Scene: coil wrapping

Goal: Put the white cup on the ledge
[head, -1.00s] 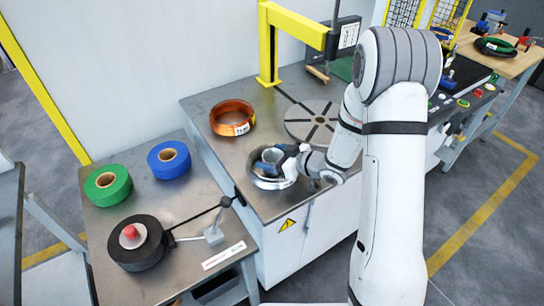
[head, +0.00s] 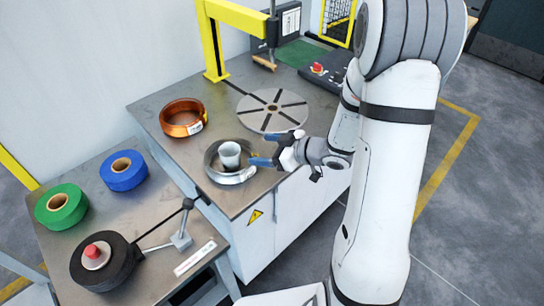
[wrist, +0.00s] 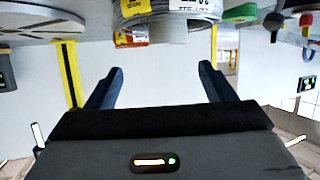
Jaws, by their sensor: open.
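The white cup (head: 229,155) stands upright inside the ring of a silver coil (head: 213,172) near the front corner of the metal worktable. My gripper (head: 279,148) is just right of the cup, its blue fingers apart and empty, pointing toward it. A gap shows between the fingers and the cup. In the wrist view, which looks upside down, the open fingers (wrist: 160,88) point toward the labelled silver coil (wrist: 150,12), with a grey rim that seems to be the cup (wrist: 168,33). I cannot tell which surface is the ledge.
The side table at left holds a green roll (head: 61,207), a blue roll (head: 123,171) and a black roll (head: 103,263).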

